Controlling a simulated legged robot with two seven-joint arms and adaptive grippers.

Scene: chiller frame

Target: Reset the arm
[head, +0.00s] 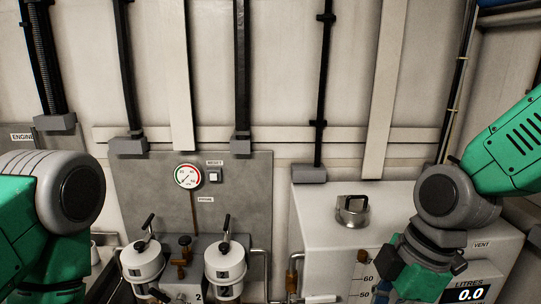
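My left arm (50,205), green with a grey joint, fills the lower left of the head view. Its gripper is out of the picture. My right arm (505,150) comes in from the right and bends down at a grey joint. The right gripper (405,276) hangs in front of a white tank (330,225), pointing down. Its fingers are cut off or hidden, so I cannot tell whether it is open or shut. No held object shows.
A grey panel carries a round gauge (188,176) and a reset button (214,176). Two white canisters (143,262) (224,266) with black levers stand below it. The tank has a metal cap (352,211) and a litres display (470,294) reading 0.0. Pipes run up the wall.

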